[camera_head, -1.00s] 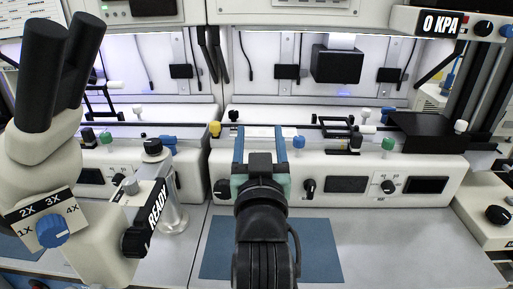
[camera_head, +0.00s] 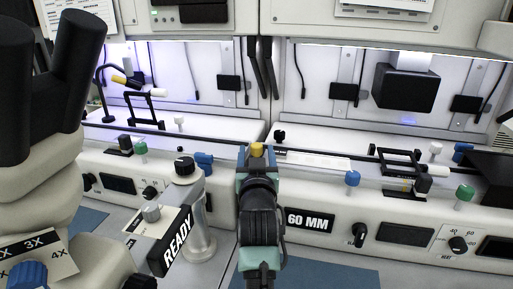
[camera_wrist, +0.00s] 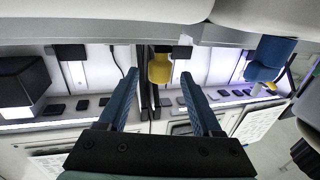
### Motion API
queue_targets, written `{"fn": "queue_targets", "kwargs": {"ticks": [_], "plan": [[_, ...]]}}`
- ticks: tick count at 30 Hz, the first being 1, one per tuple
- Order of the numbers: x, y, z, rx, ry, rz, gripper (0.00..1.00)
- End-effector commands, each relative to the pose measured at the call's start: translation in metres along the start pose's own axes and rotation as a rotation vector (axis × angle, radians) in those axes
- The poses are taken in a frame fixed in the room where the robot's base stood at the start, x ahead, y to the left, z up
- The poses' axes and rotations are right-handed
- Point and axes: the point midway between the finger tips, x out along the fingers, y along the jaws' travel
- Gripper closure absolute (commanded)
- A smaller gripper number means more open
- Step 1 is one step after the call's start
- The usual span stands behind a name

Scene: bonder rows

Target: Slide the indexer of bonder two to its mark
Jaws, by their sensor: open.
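A yellow knob (camera_head: 257,149) stands at the left end of the long rail on the front of the right-hand bonder. I cannot tell for sure that it belongs to the indexer. My gripper (camera_head: 256,158) is open, its blue fingers pointing at the knob. In the wrist view the yellow knob (camera_wrist: 159,68) shows between the spread fingertips of my gripper (camera_wrist: 157,75); contact cannot be told. A white strip (camera_head: 312,160) lies along the rail to the right. A "60 MM" sign (camera_head: 308,221) is on the bonder's front. No mark is clearly readable.
A microscope with black eyepieces (camera_head: 78,50) and a "READY" sign (camera_head: 176,241) stands close on the left. A blue knob (camera_head: 352,178), a black frame (camera_head: 400,160) and a green knob (camera_head: 464,193) stand to the right. A blue mat (camera_head: 310,275) lies in front.

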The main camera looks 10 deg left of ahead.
Motion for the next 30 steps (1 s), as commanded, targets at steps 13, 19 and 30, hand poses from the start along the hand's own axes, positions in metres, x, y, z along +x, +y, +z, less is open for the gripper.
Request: {"fn": "queue_targets", "kwargs": {"ticks": [13, 19, 30], "plan": [[0.026, 0.0, 0.0, -0.001, 0.001, 0.0, 0.34], [0.026, 0.0, 0.0, 0.0, 0.001, 0.0, 0.34], [0.026, 0.0, 0.0, -0.001, 0.0, 0.0, 0.97]]}}
